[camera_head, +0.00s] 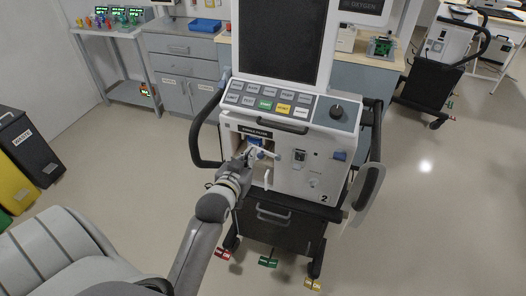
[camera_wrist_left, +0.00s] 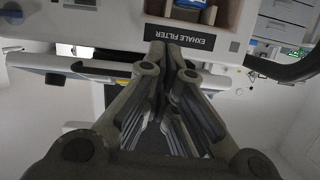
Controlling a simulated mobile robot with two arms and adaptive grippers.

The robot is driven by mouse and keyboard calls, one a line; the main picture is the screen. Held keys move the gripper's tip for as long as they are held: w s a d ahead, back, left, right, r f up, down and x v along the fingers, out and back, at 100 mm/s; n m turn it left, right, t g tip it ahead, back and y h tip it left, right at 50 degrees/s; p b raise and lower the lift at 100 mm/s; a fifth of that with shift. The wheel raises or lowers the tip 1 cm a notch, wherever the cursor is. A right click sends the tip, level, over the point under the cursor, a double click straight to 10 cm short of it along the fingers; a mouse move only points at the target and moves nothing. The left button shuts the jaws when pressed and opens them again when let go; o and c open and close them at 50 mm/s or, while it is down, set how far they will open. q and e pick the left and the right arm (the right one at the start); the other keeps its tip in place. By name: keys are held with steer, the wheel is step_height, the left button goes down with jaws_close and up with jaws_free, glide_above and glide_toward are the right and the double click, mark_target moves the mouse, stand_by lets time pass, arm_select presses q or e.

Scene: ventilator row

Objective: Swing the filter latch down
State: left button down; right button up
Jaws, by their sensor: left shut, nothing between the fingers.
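The ventilator (camera_head: 318,172) stands ahead of me, with an open recess in its front panel under a dark "EXHALE FILTER" label (camera_head: 255,132). The label also shows in the left wrist view (camera_wrist_left: 180,34). A blue and white filter part (camera_head: 266,143) sits in the recess, partly hidden by my gripper. A white lever-like part (camera_head: 268,178) shows just right of the gripper; I cannot tell whether it is the latch. My left gripper (camera_head: 249,156) is at the recess. In the left wrist view its fingertips (camera_wrist_left: 172,46) are together and empty, near the label. Contact is unclear.
Black side handles (camera_head: 202,130) flank the ventilator, and a keypad shelf (camera_head: 268,100) juts out above the recess. Coloured pedals (camera_head: 268,262) lie at its base.

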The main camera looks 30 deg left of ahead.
arm_select(q)
steer(key=p+x, duration=0.1)
steer(key=x, duration=0.8)
steer(key=shift+w+a+r, duration=0.1)
steer(key=shift+w+a, duration=0.15)
steer(key=shift+w, duration=0.1)
steer(key=shift+w+a+f, duration=0.1)
steer(key=shift+f, duration=2)
arm_select(e)
steer(key=shift+r, duration=0.7)
